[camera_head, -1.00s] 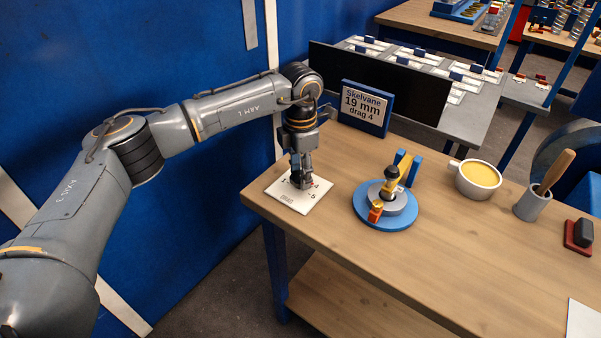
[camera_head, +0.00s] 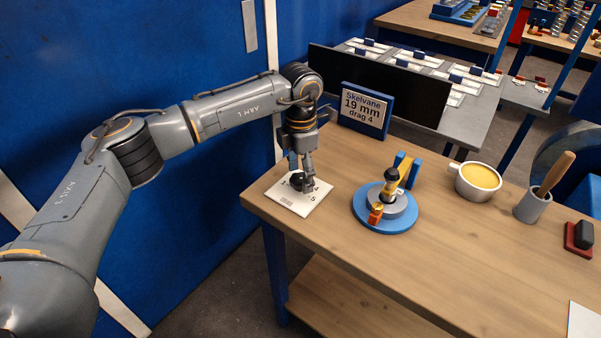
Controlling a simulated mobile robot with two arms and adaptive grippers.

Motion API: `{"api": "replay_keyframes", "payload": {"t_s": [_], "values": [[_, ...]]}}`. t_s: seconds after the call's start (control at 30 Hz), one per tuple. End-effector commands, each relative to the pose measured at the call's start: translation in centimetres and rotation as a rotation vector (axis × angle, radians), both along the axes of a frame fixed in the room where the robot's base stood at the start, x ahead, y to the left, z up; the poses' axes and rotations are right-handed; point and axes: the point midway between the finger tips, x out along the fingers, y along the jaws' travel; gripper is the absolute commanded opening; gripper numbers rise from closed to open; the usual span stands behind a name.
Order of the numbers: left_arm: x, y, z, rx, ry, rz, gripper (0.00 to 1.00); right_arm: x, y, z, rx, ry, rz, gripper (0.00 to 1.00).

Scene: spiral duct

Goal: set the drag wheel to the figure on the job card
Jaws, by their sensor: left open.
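The job card (camera_head: 362,109) is a blue-framed sign at the back of the bench and reads "Skelvane 19 mm drag 4". The drag wheel is a small dark knob (camera_head: 297,180) on a white plate (camera_head: 290,201) at the bench's left corner. Figures are printed round it; a 5 shows at its right, others are partly hidden. My left gripper (camera_head: 302,180) points down over the plate, open, with its fingers at the knob. I cannot tell whether they touch it, or where the knob points. My right gripper is not in view.
A blue round base (camera_head: 385,221) with a grey and brass fixture stands right of the plate. Further right are a cup of yellow stuff (camera_head: 478,183), a pot with a wooden handle (camera_head: 532,205) and a red-and-black block (camera_head: 579,237). The bench front (camera_head: 400,275) is clear.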

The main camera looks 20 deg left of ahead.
Motion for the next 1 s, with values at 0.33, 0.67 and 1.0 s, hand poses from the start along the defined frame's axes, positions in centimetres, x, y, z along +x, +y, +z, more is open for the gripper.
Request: {"api": "replay_keyframes", "payload": {"t_s": [0.33, 0.67, 1.0], "values": [[0.1, 0.0, 6.8, 0.0, -0.006, 0.0, 0.66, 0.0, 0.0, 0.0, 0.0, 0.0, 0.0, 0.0], [0.1, 0.0, 11.3, -0.001, -0.003, 0.0, 0.66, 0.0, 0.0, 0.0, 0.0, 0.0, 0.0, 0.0], [0.1, 0.0, 11.6, -0.001, -0.002, 0.0, 0.66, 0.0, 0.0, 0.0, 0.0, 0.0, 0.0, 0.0]]}}
